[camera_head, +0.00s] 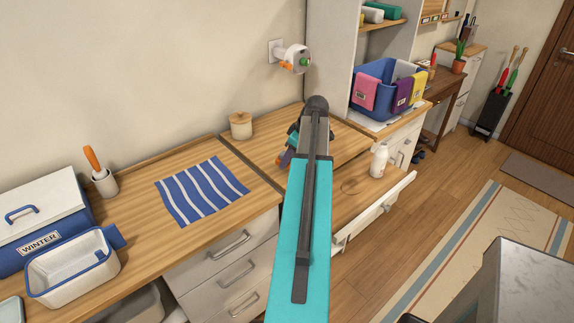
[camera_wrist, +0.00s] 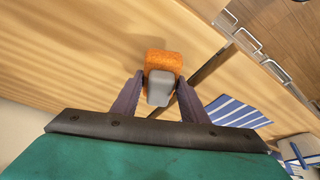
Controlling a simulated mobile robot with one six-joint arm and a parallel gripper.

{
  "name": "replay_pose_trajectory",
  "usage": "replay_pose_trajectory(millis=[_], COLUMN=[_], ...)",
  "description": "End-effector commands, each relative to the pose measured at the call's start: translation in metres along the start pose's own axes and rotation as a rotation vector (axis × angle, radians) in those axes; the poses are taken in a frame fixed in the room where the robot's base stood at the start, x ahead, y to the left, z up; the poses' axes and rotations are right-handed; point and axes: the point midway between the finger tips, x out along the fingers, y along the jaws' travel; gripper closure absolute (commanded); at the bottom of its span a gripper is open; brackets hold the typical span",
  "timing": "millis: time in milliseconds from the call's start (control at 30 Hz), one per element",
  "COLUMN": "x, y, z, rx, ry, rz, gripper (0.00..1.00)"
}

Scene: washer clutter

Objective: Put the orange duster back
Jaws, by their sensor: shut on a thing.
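The orange duster (camera_wrist: 162,60) shows in the wrist view as an orange fuzzy block with a grey part toward me. My gripper (camera_wrist: 160,88) is shut on it, with the dark fingers on either side of the grey part. Wooden counter top lies beyond it; I cannot tell whether the duster touches the wood. In the head view, my gripper (camera_head: 287,157) shows partly beside my teal arm, over the wooden counter (camera_head: 262,150).
A blue striped cloth (camera_head: 202,190) and a lidded jar (camera_head: 241,126) lie left of my arm. A white bottle (camera_head: 379,160) stands right, near an open drawer (camera_head: 375,214). A blue basket (camera_head: 386,98) with cloths stands behind. A wall fixture (camera_head: 295,59) juts out above the counter.

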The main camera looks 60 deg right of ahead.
Motion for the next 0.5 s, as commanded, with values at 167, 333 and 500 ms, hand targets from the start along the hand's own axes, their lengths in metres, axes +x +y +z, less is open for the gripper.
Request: replay_pose_trajectory(millis=[167,333,500], x=[0.012,0.022,0.025], y=[0.0,0.0,0.0], z=[0.006,0.01,0.011], rx=[0.001,0.0,0.0], ry=[0.0,0.0,0.0], rz=[-0.001,0.001,0.001], gripper=[0.81,0.81,0.81])
